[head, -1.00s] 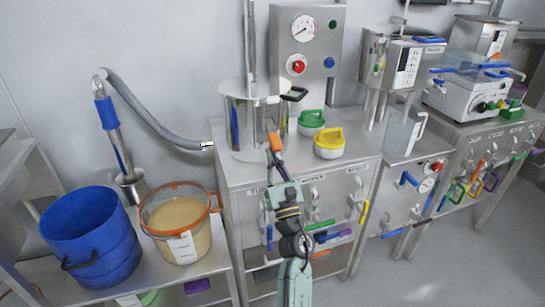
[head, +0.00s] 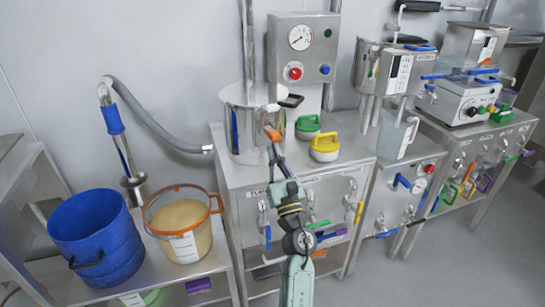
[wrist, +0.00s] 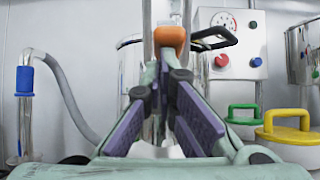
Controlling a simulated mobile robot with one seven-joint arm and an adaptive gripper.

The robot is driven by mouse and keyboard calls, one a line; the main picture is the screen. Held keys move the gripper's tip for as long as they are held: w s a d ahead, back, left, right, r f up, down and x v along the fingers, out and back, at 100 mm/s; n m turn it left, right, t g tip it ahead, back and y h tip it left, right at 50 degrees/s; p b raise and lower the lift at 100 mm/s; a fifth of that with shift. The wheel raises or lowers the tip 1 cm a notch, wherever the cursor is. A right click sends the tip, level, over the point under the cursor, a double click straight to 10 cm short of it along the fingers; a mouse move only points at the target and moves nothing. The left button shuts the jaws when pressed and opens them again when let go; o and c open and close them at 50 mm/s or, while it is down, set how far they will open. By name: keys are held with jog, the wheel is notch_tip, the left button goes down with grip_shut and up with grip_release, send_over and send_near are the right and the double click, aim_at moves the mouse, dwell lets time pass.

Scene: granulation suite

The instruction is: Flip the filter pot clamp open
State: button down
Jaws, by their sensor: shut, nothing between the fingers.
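The filter pot (head: 240,128) is a steel cylinder on the left of the steel bench, with a black handle (head: 291,101) at its upper right. The clamp's orange grip (head: 272,133) is on the pot's front right side. In the wrist view the orange grip (wrist: 171,38) stands just beyond my fingertips, with the pot (wrist: 130,65) partly hidden behind the fingers. My gripper (head: 275,152) is shut and empty, its tips close below the orange grip; I cannot tell if they touch. My gripper (wrist: 167,75) also fills the middle of the wrist view.
Green-handled (head: 307,127) and yellow-handled (head: 324,149) lids lie right of the pot. A gauge panel (head: 303,48) stands behind. A blue bucket (head: 97,238) and an orange-rimmed bucket (head: 183,230) stand on the lower left shelf. A grey hose (head: 155,122) runs along the wall.

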jog(key=shift+s+r+p, duration=0.15)
jog(key=shift+r+p, duration=0.1)
jog(key=shift+r, duration=0.5)
jog(key=shift+s+r+p, duration=0.1)
jog(key=shift+r+p, duration=0.1)
jog(key=shift+r, duration=0.5)
jog(key=shift+r, duration=0.2)
jog(key=shift+s, duration=0.15)
